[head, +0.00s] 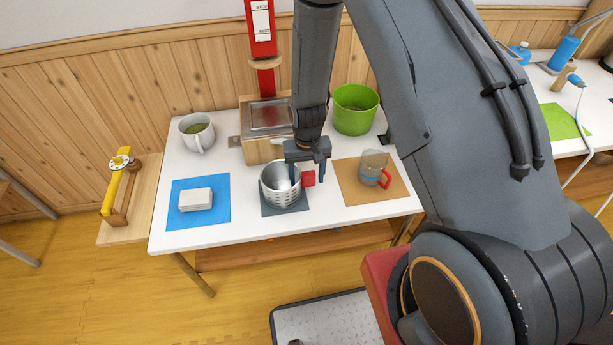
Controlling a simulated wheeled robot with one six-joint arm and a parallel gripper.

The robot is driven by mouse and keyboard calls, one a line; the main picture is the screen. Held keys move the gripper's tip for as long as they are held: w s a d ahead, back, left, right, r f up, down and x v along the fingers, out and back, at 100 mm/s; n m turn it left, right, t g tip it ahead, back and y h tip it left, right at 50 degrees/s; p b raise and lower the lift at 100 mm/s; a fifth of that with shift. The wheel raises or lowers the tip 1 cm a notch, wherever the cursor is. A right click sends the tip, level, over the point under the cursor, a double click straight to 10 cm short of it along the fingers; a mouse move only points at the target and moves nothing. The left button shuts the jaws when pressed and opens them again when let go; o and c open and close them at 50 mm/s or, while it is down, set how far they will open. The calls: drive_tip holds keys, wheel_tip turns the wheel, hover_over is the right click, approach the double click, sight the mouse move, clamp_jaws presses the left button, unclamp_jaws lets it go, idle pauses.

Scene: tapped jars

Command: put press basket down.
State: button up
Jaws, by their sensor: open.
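The press basket (279,190) is a silvery, perforated metal cup with a red block handle (309,178) on its right side. It stands upright on a dark grey mat (290,210) at the front middle of the white table. My gripper (307,177) points down at the basket's right side and is open. One finger shows in front of the basket's opening and the other just right of the red handle, so the handle appears between them. Whether either finger touches it, I cannot tell.
A blue mat (180,217) with a white block (196,199) lies left; a brown mat (350,193) with a red-handled jug (372,165) lies right. Behind are a white mug (197,132), a wooden box press (263,150) with a red column (261,30), and a green bucket (355,110).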

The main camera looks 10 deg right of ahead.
wheel_tip(320, 180, up, 12)
drive_tip(key=b, duration=0.2)
drive_tip(key=s+d+r, duration=0.3)
drive_tip(key=s+r, duration=0.4)
drive_tip(key=s, duration=0.1)
drive_tip(key=s+d+r, duration=0.3)
drive_tip(key=s+r, duration=0.4)
drive_tip(key=s, duration=0.1)
drive_tip(key=shift+s+r, duration=0.2)
idle(0.8)
